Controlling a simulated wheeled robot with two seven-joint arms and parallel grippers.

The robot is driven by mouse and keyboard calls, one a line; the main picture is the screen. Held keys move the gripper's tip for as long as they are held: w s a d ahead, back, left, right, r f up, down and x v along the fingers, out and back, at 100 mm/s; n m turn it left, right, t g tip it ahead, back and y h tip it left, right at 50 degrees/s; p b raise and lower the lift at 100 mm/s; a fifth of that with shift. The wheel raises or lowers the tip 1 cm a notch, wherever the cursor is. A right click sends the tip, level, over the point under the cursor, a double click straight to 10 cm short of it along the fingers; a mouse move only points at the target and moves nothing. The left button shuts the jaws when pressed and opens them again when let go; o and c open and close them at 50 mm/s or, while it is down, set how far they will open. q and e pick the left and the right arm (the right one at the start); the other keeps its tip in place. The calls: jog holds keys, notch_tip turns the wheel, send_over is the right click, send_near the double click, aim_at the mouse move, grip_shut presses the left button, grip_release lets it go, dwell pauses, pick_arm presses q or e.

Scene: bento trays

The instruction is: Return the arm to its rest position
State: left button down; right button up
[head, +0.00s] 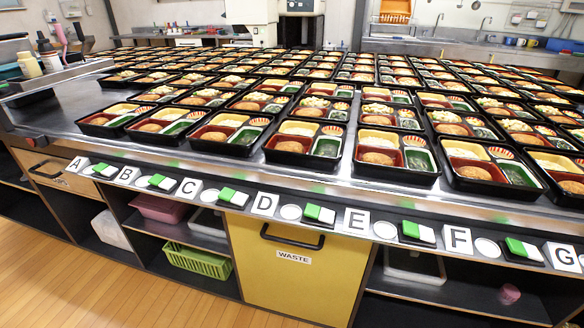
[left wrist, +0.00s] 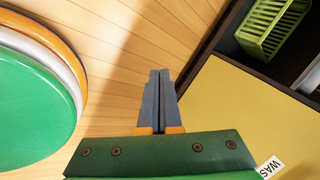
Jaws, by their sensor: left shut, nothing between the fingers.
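My left gripper (left wrist: 160,78) shows in the left wrist view. Its two grey fingers are shut together with nothing between them. It is over the wooden floor, beside the yellow waste cabinet front. Neither of my grippers nor arms shows in the head view. My right gripper is in no view.
A steel counter (head: 60,115) holds many black bento trays (head: 395,170) in rows. Under its lettered front edge are a yellow waste door (head: 290,270), a green basket (head: 198,262) and a pink bin (head: 158,208). The wooden floor (head: 60,290) in front is clear.

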pick_arm(q)
jog(key=s+d+f+n+g, duration=0.1)
jog(key=s+f+n+g, duration=0.15)
jog(key=s+n, duration=0.4)
jog(key=s+f+n+g, duration=0.2)
jog(key=s+f+n, duration=0.15)
jog(key=s, duration=0.65)
notch_tip(320, 180, up, 19)
jog(key=n+p, duration=0.1)
jog(key=p, duration=1.7)
jog(key=shift+s+d+h+p, duration=0.25)
jog(key=shift+s+h+p, duration=0.1)
jog(key=shift+s, duration=0.1)
